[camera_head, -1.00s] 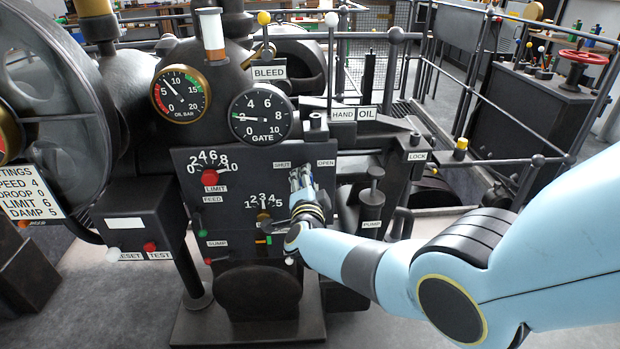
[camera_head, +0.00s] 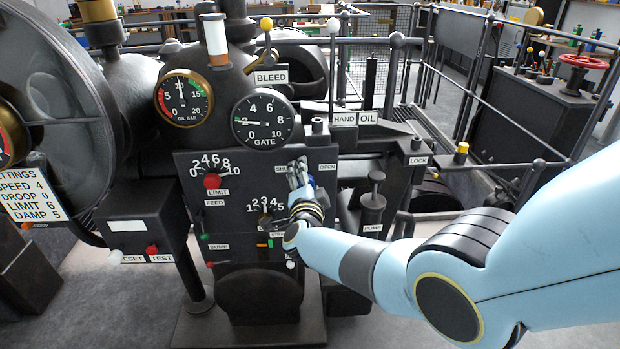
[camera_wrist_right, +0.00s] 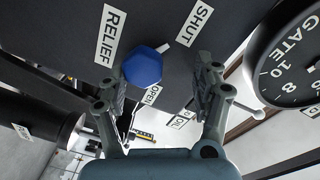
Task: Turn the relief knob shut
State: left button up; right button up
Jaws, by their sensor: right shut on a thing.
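The relief knob (camera_wrist_right: 142,65) is blue and sits on the dark panel in the right wrist view. Its white pointer points toward the SHUT label (camera_wrist_right: 195,22). The RELIEF label (camera_wrist_right: 110,35) is on its other side, and the OPEN label (camera_wrist_right: 150,95) is partly hidden behind it. In the head view my right gripper (camera_head: 297,178) is against the panel and hides the knob. My left gripper is not in view.
The oil gauge (camera_head: 183,98) reads about 10, and the gate gauge (camera_head: 263,121) about 2. The red limit knob (camera_head: 212,181) and feed dial (camera_head: 265,217) are left of my gripper. The pump (camera_head: 373,200) stands close on the right.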

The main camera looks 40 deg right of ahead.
jog(key=shift+w+r, duration=0.15)
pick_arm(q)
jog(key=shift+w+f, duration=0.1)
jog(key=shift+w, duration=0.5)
pick_arm(e)
jog(key=v, duration=1.2)
jog(key=shift+s, duration=0.25)
jog(key=shift+r, duration=0.1)
